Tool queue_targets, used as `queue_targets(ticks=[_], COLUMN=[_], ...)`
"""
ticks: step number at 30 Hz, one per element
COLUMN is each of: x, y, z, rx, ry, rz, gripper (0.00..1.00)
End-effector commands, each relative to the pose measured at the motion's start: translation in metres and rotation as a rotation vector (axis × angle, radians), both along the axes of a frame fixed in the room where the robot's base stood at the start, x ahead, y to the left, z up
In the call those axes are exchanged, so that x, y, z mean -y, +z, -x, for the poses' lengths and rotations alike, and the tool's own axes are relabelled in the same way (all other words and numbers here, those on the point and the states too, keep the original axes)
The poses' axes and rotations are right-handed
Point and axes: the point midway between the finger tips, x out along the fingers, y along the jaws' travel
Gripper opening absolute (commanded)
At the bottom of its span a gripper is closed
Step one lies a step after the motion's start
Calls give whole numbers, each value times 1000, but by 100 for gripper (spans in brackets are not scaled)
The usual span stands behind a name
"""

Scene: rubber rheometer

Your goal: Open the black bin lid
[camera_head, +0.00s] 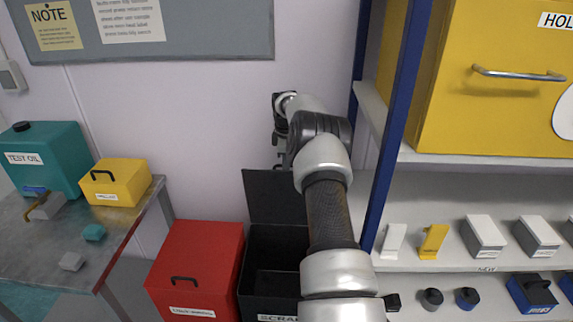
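The black bin (250,277) stands on the floor in the lower middle, with a label on its front that reads "SCRA…", the rest hidden by my arm. Its black lid (268,195) stands upright at the back of the bin, near the wall, so the bin's dark inside shows. My arm crosses in front of the bin's right side and part of the lid. My gripper (279,136) is at the far end of the arm, above the lid and near the wall. It is small, dark and partly hidden, so its fingers cannot be made out.
A closed red bin (200,262) stands directly left of the black one. A metal table (95,245) with a teal oil can and a yellow box is at the left. A shelf with blue posts (403,85), a yellow cabinet and small boxes fills the right, close to my arm.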

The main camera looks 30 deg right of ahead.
Motion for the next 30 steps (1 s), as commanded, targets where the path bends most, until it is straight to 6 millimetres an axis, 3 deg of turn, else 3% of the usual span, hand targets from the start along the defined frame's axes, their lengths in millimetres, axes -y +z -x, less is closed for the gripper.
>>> queue_targets(ticks=[7, 11, 24, 30], x=[0, -1, -13, -17], y=[6, 18, 119, 156], z=[-2, -1, 17, 23], rx=[6, 10, 9, 7], ry=[-1, 0, -1, 0], rz=[2, 3, 4, 2], gripper=[28, 28, 28, 28])
